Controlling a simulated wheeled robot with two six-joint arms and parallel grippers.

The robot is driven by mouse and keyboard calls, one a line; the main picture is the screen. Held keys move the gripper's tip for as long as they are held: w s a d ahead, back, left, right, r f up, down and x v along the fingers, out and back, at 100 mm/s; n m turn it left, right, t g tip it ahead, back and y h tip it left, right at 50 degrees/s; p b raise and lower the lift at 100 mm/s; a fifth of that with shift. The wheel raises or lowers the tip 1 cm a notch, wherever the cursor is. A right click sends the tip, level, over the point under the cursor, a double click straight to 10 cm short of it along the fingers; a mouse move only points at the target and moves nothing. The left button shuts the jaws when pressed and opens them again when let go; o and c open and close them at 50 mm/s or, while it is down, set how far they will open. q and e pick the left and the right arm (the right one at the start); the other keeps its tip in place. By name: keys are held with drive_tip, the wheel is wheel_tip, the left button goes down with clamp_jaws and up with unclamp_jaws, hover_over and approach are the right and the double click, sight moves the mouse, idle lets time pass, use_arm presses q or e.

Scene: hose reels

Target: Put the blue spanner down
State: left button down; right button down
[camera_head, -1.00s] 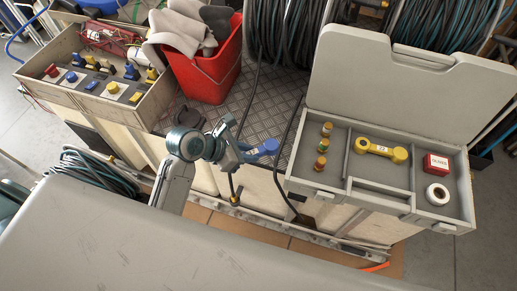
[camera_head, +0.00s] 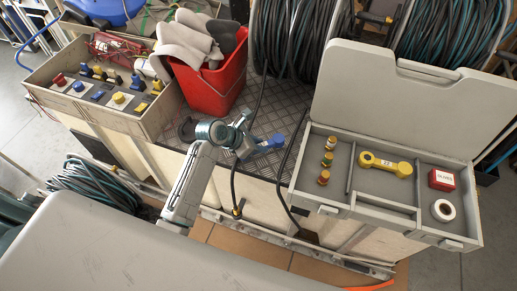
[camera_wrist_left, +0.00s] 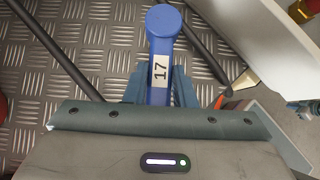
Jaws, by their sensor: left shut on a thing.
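The blue spanner (camera_head: 275,141) is held in my left gripper (camera_head: 252,148), above the front part of the patterned metal deck (camera_head: 275,95). In the left wrist view the blue spanner (camera_wrist_left: 162,55) has a white label reading 17 and points away from the gripper. The fingers of my left gripper (camera_wrist_left: 160,88) close on both sides of its shaft. I cannot tell from these views how high it is above the deck. My right gripper does not show.
A grey open toolbox (camera_head: 352,208) on the right holds a yellow spanner (camera_head: 385,164), brass fittings, a red box and a tape roll. A red bucket (camera_head: 215,88) stands behind the arm. A parts tray (camera_head: 150,125) is at left. Black hoses cross the deck beside the spanner.

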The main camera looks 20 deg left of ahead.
use_arm(q)
drive_tip(key=shift+w+f, duration=0.1)
drive_tip(key=shift+w, duration=0.1)
drive_tip(key=shift+f, duration=1.65)
drive_tip(key=c, duration=1.2)
unclamp_jaws()
drive_tip(key=shift+s+f, duration=0.1)
drive_tip(key=v, duration=1.2)
